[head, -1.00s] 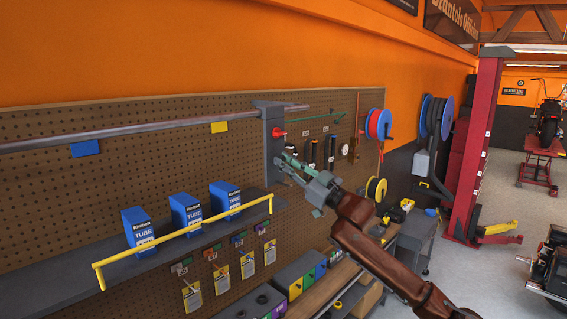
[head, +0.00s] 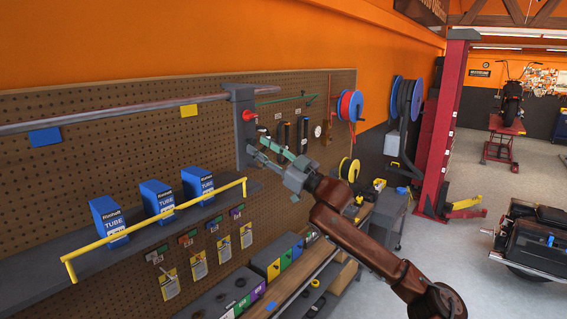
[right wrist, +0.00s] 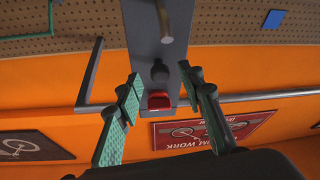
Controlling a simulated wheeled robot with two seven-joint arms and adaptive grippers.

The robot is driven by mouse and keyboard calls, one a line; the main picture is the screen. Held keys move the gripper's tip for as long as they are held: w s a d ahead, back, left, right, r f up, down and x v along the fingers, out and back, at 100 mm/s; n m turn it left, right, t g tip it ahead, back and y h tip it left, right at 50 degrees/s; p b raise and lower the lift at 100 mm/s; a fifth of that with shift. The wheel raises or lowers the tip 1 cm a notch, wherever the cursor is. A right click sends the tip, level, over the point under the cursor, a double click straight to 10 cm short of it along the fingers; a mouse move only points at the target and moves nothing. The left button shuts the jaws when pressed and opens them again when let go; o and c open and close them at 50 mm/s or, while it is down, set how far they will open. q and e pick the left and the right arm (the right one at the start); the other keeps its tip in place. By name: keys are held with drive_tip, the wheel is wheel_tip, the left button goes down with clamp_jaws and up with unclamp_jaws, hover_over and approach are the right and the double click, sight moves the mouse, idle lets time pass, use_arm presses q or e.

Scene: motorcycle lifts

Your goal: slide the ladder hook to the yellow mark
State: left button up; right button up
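My right gripper (head: 268,152) is just below and in front of the hook. My left gripper is out of view.
Below are a shelf (head: 40,263) with blue tube boxes (head: 157,198) and a yellow bar (head: 150,232). Hose reels (head: 349,106) and a red lift post (head: 441,125) stand to the right.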

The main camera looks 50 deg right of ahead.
drive_tip(key=v, duration=1)
drive_tip(key=shift+s, duration=0.15)
idle(0.6)
